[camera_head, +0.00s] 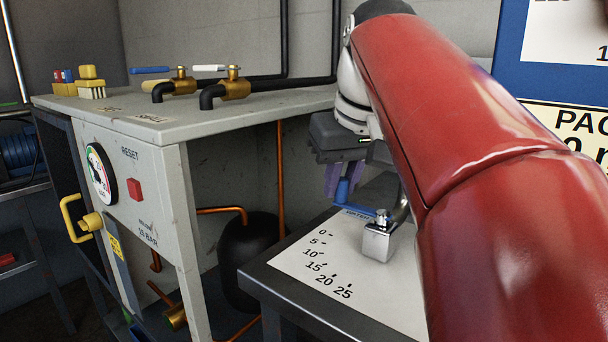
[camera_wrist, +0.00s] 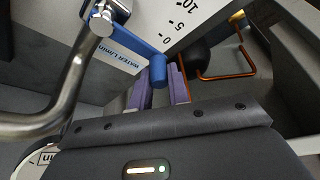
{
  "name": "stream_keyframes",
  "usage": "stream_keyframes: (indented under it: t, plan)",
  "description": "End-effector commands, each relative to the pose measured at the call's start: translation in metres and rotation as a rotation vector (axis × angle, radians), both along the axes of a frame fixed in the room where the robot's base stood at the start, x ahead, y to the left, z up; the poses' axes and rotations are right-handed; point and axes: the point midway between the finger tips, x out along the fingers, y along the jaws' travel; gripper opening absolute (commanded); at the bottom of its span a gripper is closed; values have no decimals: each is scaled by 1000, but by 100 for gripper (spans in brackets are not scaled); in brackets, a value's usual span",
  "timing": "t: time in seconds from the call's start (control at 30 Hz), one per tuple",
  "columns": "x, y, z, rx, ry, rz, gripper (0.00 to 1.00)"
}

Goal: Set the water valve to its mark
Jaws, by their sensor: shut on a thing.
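The water valve (camera_head: 377,241) is a metal block on a white plate (camera_head: 300,262) with a printed scale from 0 to 25. Its blue lever (camera_head: 360,211) reaches left from the pivot, near the 0 end of the scale. An upright blue grip (camera_head: 342,190) stands at the lever's outer end. My gripper (camera_head: 332,188), dark with purple fingers, is shut on this grip. In the wrist view, the blue grip (camera_wrist: 158,70) lies between the fingers (camera_wrist: 160,86). A "WATER L/min" label lies beside the lever. Which small scale tick is the set mark is unclear.
A grey cabinet (camera_head: 185,170) with a gauge, red button and yellow handle stands left. Two brass valves (camera_head: 233,86) with blue and white levers are on its top. A bent metal pipe (camera_wrist: 45,125) passes close to the valve. A dark tank (camera_head: 248,262) sits below.

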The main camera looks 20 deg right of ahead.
Motion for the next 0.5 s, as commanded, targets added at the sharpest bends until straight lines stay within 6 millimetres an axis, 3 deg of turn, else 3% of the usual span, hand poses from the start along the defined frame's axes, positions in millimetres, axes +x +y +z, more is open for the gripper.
stream_keyframes:
  t: [0.5]
  plan:
    - [-2, -1, 1, -1, -5, -46, 0]
